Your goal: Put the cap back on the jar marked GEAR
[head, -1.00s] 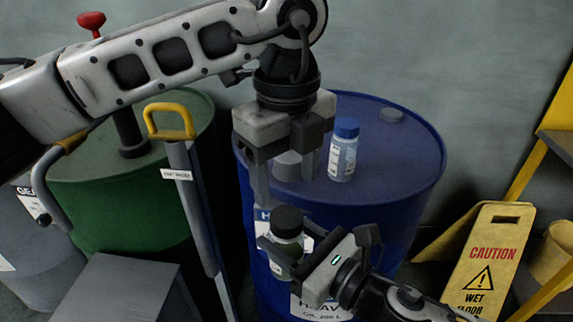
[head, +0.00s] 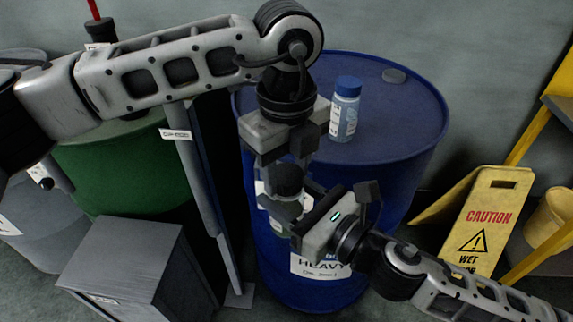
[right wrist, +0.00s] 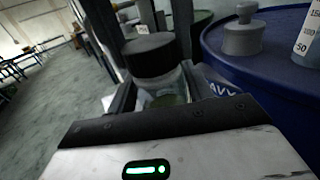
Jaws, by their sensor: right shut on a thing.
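A small clear jar (right wrist: 165,88) with greenish contents and a pale label stands upright in my right gripper (head: 287,215), which is shut on it. A black cap (right wrist: 150,54) sits on top of the jar; whether it is fully seated I cannot tell. The cap also shows in the head view (head: 288,180). My left gripper (head: 278,172) points down from above, its fingers apart on either side of the cap. In the right wrist view its fingers flank the cap. The jar's label is not readable, so I cannot confirm the GEAR marking.
A blue drum (head: 400,135) stands behind the grippers, with a blue-capped bottle (head: 345,110) and a grey knob (right wrist: 242,38) on top. A green drum (head: 120,175) and grey box (head: 125,265) are left. A yellow caution sign (head: 487,220) stands right.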

